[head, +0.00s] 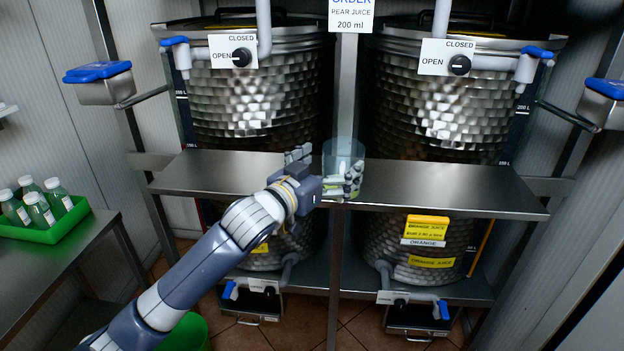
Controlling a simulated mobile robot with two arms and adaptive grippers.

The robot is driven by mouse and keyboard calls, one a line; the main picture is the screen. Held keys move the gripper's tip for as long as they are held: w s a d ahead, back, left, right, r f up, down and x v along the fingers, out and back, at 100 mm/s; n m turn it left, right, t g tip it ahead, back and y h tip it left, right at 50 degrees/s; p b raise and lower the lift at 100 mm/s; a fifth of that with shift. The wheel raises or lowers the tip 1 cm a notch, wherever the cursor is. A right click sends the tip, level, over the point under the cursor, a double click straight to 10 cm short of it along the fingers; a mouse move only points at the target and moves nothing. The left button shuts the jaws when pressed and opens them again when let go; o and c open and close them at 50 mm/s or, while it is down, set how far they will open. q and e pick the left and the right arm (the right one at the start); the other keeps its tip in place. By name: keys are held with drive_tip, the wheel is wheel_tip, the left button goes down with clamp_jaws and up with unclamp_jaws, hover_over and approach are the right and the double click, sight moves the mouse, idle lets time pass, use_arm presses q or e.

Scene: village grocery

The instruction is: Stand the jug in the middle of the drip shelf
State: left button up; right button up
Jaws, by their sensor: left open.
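The jug (344,150) is a clear, bluish vessel near the middle of the steel drip shelf (450,183). It is upright, close to the shelf's front edge. My left gripper (325,170) is open at the jug, its arm reaching up from the lower left. One finger overlaps the lower part of the jug, and the other is to the left of it. The fingers hide part of the jug's base, so I cannot tell exactly how it meets the shelf. My right gripper is not in view.
Two dimpled steel tanks (262,105) (437,105) stand behind the shelf, with taps and OPEN/CLOSED labels above. An order sign (351,15) hangs between them. A green crate of bottles (50,233) sits on a side table at left. Both shelf ends are clear.

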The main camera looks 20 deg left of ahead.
use_arm(q)
drive_tip(key=b+v, duration=0.2)
drive_tip(key=v, duration=0.7)
drive_tip(key=shift+s, duration=0.3)
drive_tip(key=s+f+n+g+y, duration=0.15)
drive_tip(key=s+f+g, duration=0.3)
drive_tip(key=f, duration=0.75)
drive_tip(key=s+f+g+y, duration=0.25)
drive_tip(key=s+f, duration=0.35)
drive_tip(key=f, duration=0.7)
drive_tip(key=s+d+f+g, duration=0.1)
drive_tip(key=s+f+g, duration=0.2)
drive_tip(key=s+f, duration=0.45)
drive_tip(key=s+d+f+g, duration=0.2)
drive_tip(key=s+f+g, duration=0.25)
drive_tip(key=s, duration=0.65)
wheel_tip(320, 180, down, 26)
drive_tip(key=s, duration=0.1)
drive_tip(key=s+a+f+m+g, duration=0.1)
drive_tip(key=s+a+f+g, duration=0.1)
drive_tip(key=s+f, duration=1.4)
drive_tip(key=shift+s+a+f, duration=0.3)
drive_tip(key=shift+s+a, duration=0.3)
drive_tip(key=shift+a, duration=0.05)
